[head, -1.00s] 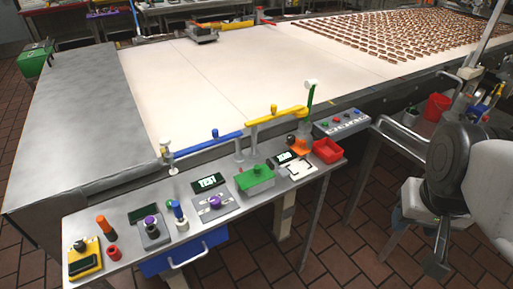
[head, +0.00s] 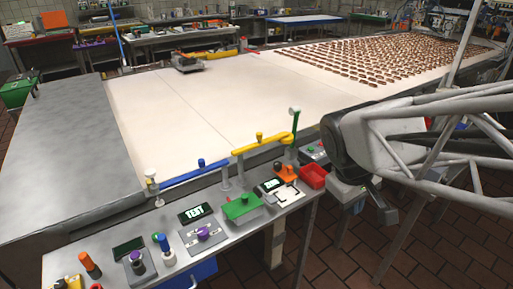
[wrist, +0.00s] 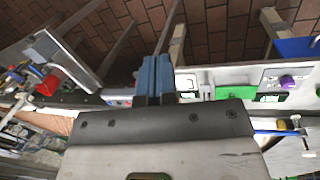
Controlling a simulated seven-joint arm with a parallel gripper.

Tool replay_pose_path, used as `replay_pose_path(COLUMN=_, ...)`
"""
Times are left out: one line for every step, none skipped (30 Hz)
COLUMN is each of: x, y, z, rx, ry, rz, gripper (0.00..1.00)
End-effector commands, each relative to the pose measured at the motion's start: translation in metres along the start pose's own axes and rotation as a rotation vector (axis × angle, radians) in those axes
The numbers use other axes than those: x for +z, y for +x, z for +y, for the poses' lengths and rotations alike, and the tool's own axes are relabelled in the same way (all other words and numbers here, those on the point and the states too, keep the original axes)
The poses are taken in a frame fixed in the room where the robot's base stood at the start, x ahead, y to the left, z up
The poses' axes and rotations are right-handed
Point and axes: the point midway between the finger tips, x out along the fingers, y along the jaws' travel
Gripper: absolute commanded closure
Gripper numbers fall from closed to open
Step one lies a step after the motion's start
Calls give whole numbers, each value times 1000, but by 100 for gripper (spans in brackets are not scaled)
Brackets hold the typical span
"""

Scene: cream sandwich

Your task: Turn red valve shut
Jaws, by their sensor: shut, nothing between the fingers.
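I cannot make out a red valve with certainty in either view. Several lever handles stand along the near belt edge in the head view: a blue one (head: 200,171), a yellow one (head: 262,145) and an upright green one (head: 295,122). A small red part (head: 243,45) shows at the far belt edge, too small to identify. My gripper (head: 386,213) is right of the control table, pointing down, apart from the levers. In the wrist view its blue fingers (wrist: 155,72) are together and empty.
The control table (head: 160,225) carries a green box (head: 241,207), a red bin (head: 313,176), buttons and knobs. The white belt (head: 200,105) lies behind it, with rows of brown sandwiches (head: 430,55) at right. Tiled floor (head: 360,265) is open in front.

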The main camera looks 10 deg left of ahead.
Motion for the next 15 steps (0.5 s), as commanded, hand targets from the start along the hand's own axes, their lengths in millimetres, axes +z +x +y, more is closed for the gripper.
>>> replay_pose_path(x=-12, y=2, z=-4, rx=9, ry=-53, rz=-14, gripper=100)
replay_pose_path(x=-18, y=3, z=-6, rx=16, ry=-85, rz=-22, gripper=100)
replay_pose_path(x=-27, y=4, z=-9, rx=26, ry=-128, rz=-32, gripper=100)
replay_pose_path(x=-34, y=5, z=-12, rx=32, ry=-159, rz=-40, gripper=100)
replay_pose_path(x=-40, y=6, z=-14, rx=40, ry=-192, rz=-47, gripper=100)
replay_pose_path(x=-49, y=7, z=-18, rx=50, ry=-233, rz=-56, gripper=100)
replay_pose_path(x=-56, y=8, z=-20, rx=57, ry=-265, rz=-64, gripper=100)
replay_pose_path(x=-62, y=9, z=-24, rx=65, ry=-298, rz=-71, gripper=100)
replay_pose_path(x=-71, y=10, z=-28, rx=75, ry=-339, rz=-81, gripper=100)
replay_pose_path(x=-78, y=11, z=-31, rx=83, ry=-373, rz=-89, gripper=100)
replay_pose_path(x=-84, y=12, z=-35, rx=90, ry=-403, rz=-97, gripper=100)
replay_pose_path(x=-93, y=14, z=-40, rx=101, ry=-446, rz=-108, gripper=100)
replay_pose_path(x=-100, y=15, z=-43, rx=109, ry=-477, rz=-115, gripper=100)
replay_pose_path(x=-106, y=16, z=-48, rx=117, ry=-509, rz=-122, gripper=100)
replay_pose_path(x=-115, y=18, z=-53, rx=128, ry=-552, rz=-133, gripper=100)
